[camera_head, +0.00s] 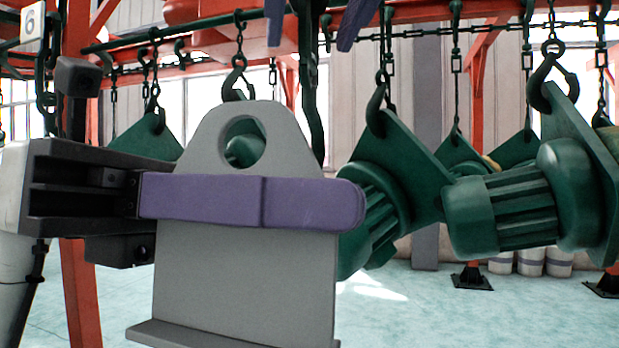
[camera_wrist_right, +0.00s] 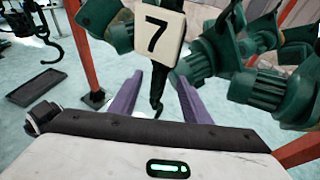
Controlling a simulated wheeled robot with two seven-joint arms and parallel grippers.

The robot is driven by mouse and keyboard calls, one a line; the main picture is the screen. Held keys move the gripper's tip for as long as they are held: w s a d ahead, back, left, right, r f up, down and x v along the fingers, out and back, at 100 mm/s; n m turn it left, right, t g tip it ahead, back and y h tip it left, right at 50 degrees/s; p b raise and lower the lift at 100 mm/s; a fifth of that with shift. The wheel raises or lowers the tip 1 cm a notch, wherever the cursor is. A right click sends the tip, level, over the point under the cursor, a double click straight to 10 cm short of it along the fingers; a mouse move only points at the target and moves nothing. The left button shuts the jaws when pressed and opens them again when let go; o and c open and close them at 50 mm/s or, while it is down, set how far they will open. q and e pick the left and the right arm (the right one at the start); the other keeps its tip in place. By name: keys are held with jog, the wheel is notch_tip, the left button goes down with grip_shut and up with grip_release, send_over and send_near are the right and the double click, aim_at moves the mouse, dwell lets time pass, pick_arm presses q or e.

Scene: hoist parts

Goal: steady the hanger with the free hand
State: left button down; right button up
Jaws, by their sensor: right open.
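A dark green hanger (camera_head: 309,85) hangs down from the rail, and its lower end is hidden behind a grey plate. In the right wrist view the hanger shows as a dark hook (camera_wrist_right: 157,88) below a white number 7 tag (camera_wrist_right: 152,33). My right gripper (camera_head: 311,38) is open, with its purple fingers on either side of the hanger; it also shows in the right wrist view (camera_wrist_right: 157,95). I see no clear contact. My left gripper (camera_head: 352,205) is shut on the grey plate (camera_head: 240,275), which is upright with a round hole near its top. The rear finger is hidden.
Green geared hoist parts (camera_head: 510,210) hang from hooks and chains at the right. A red frame (camera_head: 78,290) stands at the left. Another hook (camera_wrist_right: 40,35) and a dark floor tray (camera_wrist_right: 36,87) show in the right wrist view. The floor is open below.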

jog(key=shift+x, duration=0.95)
jog(key=c, duration=0.7)
